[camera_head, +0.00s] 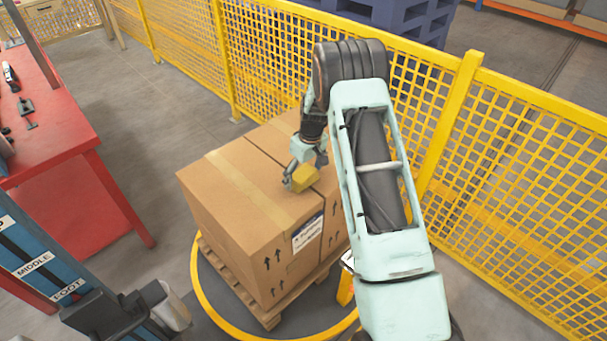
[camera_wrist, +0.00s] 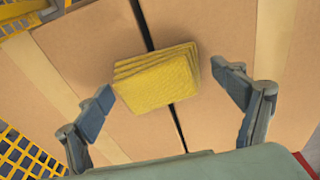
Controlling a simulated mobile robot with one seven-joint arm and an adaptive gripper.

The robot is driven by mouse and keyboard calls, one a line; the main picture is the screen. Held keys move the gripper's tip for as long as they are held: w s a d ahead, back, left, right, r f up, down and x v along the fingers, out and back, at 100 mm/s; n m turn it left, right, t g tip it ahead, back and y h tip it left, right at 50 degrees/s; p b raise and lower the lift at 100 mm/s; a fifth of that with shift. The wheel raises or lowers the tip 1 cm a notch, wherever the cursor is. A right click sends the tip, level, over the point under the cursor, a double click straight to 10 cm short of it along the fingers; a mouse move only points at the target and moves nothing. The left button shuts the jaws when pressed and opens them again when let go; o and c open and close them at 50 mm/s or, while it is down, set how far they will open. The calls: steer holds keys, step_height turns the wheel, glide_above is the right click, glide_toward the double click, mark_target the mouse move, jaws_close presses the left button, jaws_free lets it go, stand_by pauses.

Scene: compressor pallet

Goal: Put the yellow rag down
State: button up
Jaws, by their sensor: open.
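The yellow rag (camera_head: 305,178) is a small folded stack on top of the cardboard boxes, near their front edge. In the wrist view the rag (camera_wrist: 157,78) lies across the dark gap between two boxes. My gripper (camera_head: 303,181) is right at the rag, above the box top. In the wrist view my gripper (camera_wrist: 162,93) is open, with one finger on each side of the rag and a gap showing between the rag and each finger. The side of the rag facing down is hidden.
The taped cardboard boxes (camera_head: 225,190) stand on a wooden pallet (camera_head: 212,258) inside a yellow floor ring (camera_head: 205,305). Yellow mesh fencing (camera_head: 520,165) runs behind and to the right. A red workbench (camera_head: 50,130) with tools stands at left. Grey floor is clear between bench and boxes.

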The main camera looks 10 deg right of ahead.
mark_target(308, 179)
step_height(308, 179, up, 11)
steer(key=s+b, duration=0.1)
steer(key=s, duration=0.1)
steer(key=shift+d+f, duration=0.15)
steer(key=shift+d, duration=0.3)
steer(key=shift+w, duration=0.1)
